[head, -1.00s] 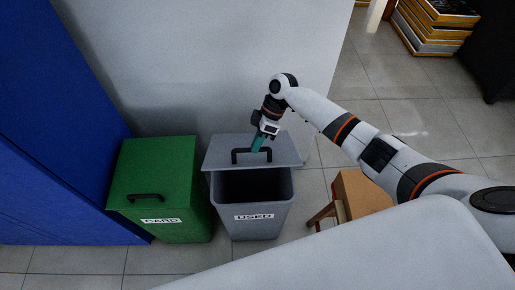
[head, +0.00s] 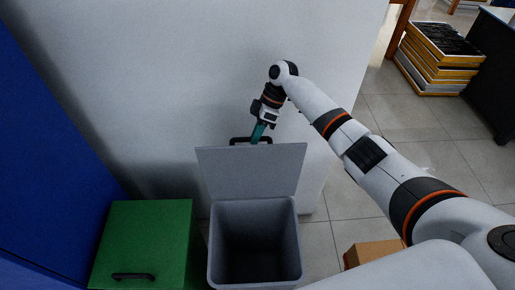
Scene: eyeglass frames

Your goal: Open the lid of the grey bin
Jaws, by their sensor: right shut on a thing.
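The grey bin (head: 214,240) stands at the lower middle of the head view, and its dark inside shows from above. Its grey lid (head: 250,172) is tilted up steeply at the back of the bin, toward the pale wall. The lid's black handle (head: 236,140) shows at the lid's top edge. My right gripper (head: 258,133), with teal fingers, is shut on the handle. The fingertips are partly hidden at the handle. My left gripper is not in view.
A green bin (head: 145,238) with a black handle stands left of the grey bin. A blue panel (head: 50,130) rises at the far left. A pale wall (head: 190,70) is close behind the lid. A brown box (head: 372,252) is at the lower right.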

